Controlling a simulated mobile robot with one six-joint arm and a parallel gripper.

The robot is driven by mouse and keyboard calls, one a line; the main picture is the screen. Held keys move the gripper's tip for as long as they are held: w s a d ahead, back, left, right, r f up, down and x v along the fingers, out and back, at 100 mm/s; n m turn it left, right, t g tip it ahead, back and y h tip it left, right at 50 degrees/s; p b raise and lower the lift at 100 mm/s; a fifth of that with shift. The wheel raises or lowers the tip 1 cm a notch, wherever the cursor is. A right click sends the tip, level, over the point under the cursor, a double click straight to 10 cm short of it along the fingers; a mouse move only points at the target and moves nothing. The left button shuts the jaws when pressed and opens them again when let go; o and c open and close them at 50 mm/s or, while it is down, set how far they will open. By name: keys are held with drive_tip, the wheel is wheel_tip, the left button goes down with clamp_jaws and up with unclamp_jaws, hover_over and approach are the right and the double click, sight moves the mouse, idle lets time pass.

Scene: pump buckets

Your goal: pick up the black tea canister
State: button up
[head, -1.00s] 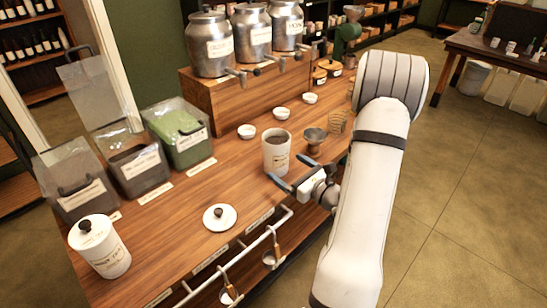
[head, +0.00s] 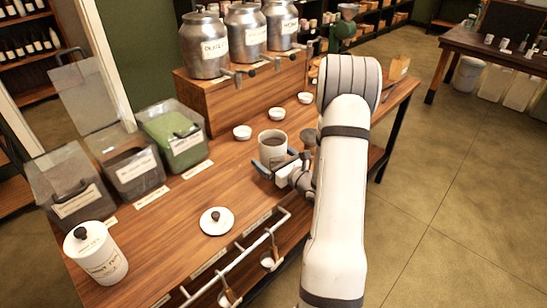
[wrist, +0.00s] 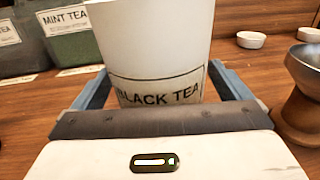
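The black tea canister (head: 270,158) is a white, lidless cylinder with dark contents, upright on the wooden counter. In the wrist view the canister (wrist: 150,45) fills the middle, its "BLACK TEA" label facing me. My gripper (head: 276,163) is low at its near side. In the wrist view my gripper's (wrist: 160,68) two blue-grey fingers are spread, one on each side of the canister, with narrow gaps beside its lower part. Contact at the fingertips is hard to tell. A white lid with a dark knob (head: 216,220) lies on the counter.
A lidded white canister (head: 97,253) stands at the front left. Clear tea bins (head: 133,163) line the left back, metal urns (head: 205,45) a wooden riser. Small white bowls (head: 242,132) stand behind the canister. A funnel-like stand (wrist: 300,95) is close on the right. A rail runs along the front edge.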

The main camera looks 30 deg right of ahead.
drive_tip(key=c, duration=1.2)
drive_tip(key=shift+r, duration=0.1)
